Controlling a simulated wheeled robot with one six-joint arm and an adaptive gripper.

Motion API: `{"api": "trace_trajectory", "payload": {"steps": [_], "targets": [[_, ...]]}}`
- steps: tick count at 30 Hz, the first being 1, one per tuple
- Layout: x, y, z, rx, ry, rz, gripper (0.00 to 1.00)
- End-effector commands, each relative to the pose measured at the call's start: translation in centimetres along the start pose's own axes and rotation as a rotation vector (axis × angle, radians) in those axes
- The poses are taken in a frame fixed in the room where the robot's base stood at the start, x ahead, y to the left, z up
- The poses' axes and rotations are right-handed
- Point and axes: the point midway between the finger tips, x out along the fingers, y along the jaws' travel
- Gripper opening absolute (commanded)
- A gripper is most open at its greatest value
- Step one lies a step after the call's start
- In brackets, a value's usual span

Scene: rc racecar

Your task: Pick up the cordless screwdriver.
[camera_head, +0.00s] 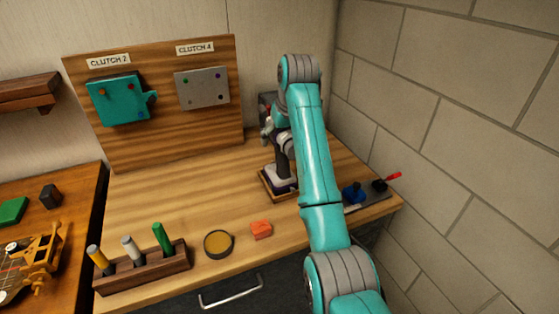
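The cordless screwdriver (281,160) appears to be the dark upright tool standing on a small wooden base (268,191) near the back right of the workbench. A pale and purple part shows at its foot. My teal arm covers its right side. My gripper (272,134) is at the upper part of the tool, to the left of my arm. The fingers are small and partly hidden, so I cannot tell whether they touch the tool or are closed.
A dark tray (373,196) with blue and red items is at right, beside the block wall. The bench's middle left is clear.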

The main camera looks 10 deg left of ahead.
Motion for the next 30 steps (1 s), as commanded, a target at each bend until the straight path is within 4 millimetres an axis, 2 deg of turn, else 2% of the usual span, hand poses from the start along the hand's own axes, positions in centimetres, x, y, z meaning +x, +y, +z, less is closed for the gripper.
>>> {"api": "trace_trajectory", "payload": {"steps": [7,8,18,26,30], "targets": [[0.3,-0.1,0.1,-0.001,0.001,0.000,0.92],[0.3,-0.1,0.1,-0.001,0.001,0.000,0.87],[0.3,-0.1,0.1,-0.001,0.000,0.000,0.02],[0.1,-0.1,0.0,-0.001,0.004,0.000,0.00],[-0.9,-0.1,-0.4,-0.001,0.005,0.001,0.00]]}}
